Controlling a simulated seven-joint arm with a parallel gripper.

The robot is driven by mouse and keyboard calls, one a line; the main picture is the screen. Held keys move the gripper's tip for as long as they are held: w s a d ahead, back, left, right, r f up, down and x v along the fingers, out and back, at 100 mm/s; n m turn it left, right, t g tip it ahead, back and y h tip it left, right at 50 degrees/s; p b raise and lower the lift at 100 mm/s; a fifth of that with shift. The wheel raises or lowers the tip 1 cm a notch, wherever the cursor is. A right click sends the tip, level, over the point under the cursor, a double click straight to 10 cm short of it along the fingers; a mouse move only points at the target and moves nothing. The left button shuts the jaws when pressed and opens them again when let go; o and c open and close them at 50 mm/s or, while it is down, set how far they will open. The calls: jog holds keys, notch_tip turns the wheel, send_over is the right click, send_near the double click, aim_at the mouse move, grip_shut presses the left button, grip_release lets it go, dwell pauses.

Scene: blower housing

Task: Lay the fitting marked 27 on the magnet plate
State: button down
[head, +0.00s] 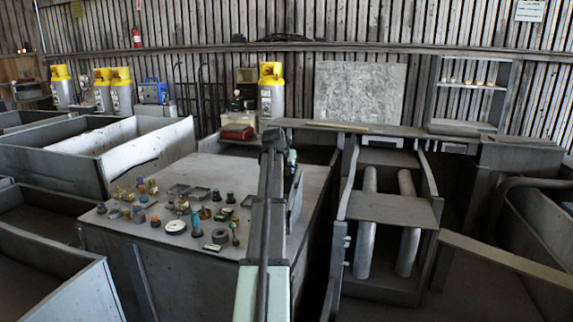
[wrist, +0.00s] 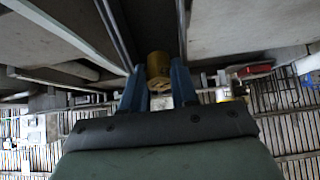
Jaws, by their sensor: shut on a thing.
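My gripper (wrist: 158,78) is shut on a brass-coloured fitting (wrist: 158,65), held between its two blue fingers in the wrist view. No number can be read on it, so I cannot tell whether it is the one marked 27. In the head view my arm rises in front of the grey worktop (head: 235,172), and the gripper's fingers and the held fitting cannot be made out there. Several small fittings stand on the worktop. Flat grey pieces (head: 199,193) lie among them; I cannot tell which, if any, is the magnet plate.
A pale round disc (head: 175,227) lies near the worktop's front edge. The worktop's back part is clear. Open grey bins (head: 95,160) stand to the left. A frame with two pale rollers (head: 408,225) stands right of my arm. Yellow-topped cylinders (head: 271,95) stand behind.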

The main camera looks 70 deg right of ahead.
jog(key=shift+f, duration=0.4)
jog(key=c, duration=0.9)
grip_release()
jog(key=shift+c, duration=1)
jog(key=shift+o, duration=0.8)
jog(key=shift+d+r, duration=0.1)
jog(key=shift+r, duration=0.7)
jog(key=shift+o, duration=0.8)
jog(key=shift+r, duration=2.95)
